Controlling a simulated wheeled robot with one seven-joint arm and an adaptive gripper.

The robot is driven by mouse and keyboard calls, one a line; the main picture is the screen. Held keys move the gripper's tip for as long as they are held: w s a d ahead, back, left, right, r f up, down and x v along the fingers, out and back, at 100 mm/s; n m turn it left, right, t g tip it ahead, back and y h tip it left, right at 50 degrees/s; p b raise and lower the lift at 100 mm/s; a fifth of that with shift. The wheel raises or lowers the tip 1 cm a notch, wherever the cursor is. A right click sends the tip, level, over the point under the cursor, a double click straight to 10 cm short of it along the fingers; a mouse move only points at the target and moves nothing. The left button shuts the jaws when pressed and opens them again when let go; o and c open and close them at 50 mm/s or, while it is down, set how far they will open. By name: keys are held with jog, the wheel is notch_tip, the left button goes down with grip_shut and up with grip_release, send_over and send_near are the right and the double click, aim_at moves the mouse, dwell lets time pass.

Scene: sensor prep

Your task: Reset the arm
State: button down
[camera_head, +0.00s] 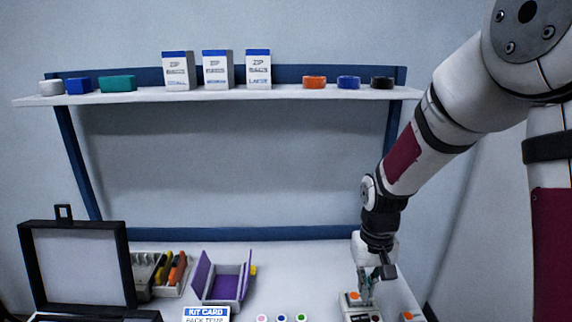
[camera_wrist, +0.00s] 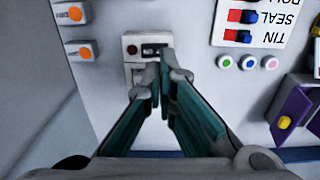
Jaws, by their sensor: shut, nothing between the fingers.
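My gripper (camera_head: 367,290) points down over the right part of the table in the head view. In the wrist view my gripper (camera_wrist: 162,64) has its fingertips together with nothing between them. The tips are over or against a small white device (camera_wrist: 132,69) with a dark display window and a red button. I cannot tell whether they touch it. The arm reaches down from the upper right of the head view, and the device is partly hidden by the fingers.
White blocks with orange buttons (camera_wrist: 80,52) are beside the device. A purple open box (camera_head: 224,287), a kit card (camera_head: 206,313), a tray of coloured tools (camera_head: 147,292) and a black open case (camera_head: 126,270) are to the left. A stocked shelf (camera_head: 205,96) spans the back.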

jog(key=s+r, duration=1.7)
jog(key=s, duration=1.3)
notch_tip(320, 180, up, 21)
jog(key=t+p, duration=0.4)
jog(key=p, duration=1.5)
jog(key=shift+r, duration=0.1)
jog(key=shift+d, duration=0.65)
